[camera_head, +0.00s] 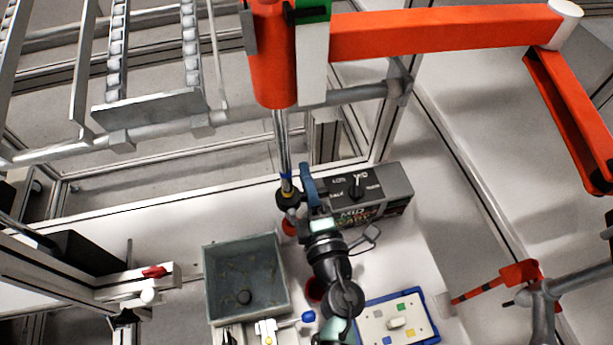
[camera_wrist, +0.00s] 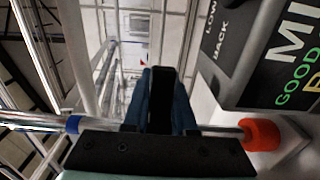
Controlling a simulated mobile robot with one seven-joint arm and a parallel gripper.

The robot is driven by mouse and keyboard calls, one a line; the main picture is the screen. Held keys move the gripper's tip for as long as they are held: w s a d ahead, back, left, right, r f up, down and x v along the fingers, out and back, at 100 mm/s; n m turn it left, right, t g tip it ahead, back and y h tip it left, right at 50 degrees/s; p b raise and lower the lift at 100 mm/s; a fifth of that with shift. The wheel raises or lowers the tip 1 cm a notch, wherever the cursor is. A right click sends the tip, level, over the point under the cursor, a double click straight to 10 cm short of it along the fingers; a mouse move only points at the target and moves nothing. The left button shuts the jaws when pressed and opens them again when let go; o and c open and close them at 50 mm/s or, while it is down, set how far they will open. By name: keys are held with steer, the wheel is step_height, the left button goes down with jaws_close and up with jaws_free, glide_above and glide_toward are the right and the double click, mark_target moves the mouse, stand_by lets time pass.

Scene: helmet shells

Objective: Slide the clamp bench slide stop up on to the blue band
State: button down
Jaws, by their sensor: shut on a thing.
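A chrome rod (camera_head: 282,140) hangs down from an orange cylinder (camera_head: 271,60). The blue band (camera_head: 286,176) is around its lower part and also shows in the wrist view (camera_wrist: 72,124), left of my gripper. The black slide stop (camera_head: 288,199) is on the rod a little below the band, apart from it. My gripper (camera_head: 309,186), with blue fingers, reaches the stop from the right. In the wrist view my gripper (camera_wrist: 160,88) is shut on a black part of the stop (camera_wrist: 161,98). My fingers and palm hide much of the stop and rod there.
A grey box with a dial and lettering (camera_head: 398,187) stands close right of my gripper. A red end piece (camera_wrist: 260,135) is at the rod's lower end. A grey bin (camera_head: 210,285) and a white board with coloured squares (camera_head: 372,328) are nearer.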

step_height(320, 180, up, 12)
steer(key=p, duration=1.1)
steer(key=shift+f, duration=0.2)
steer(key=shift+w+r, duration=0.1)
steer(key=c, duration=0.7)
jaws_free()
steer(key=shift+c, duration=0.2)
steer(key=shift+b+v, duration=1.2)
steer(key=shift+v, duration=5.4)
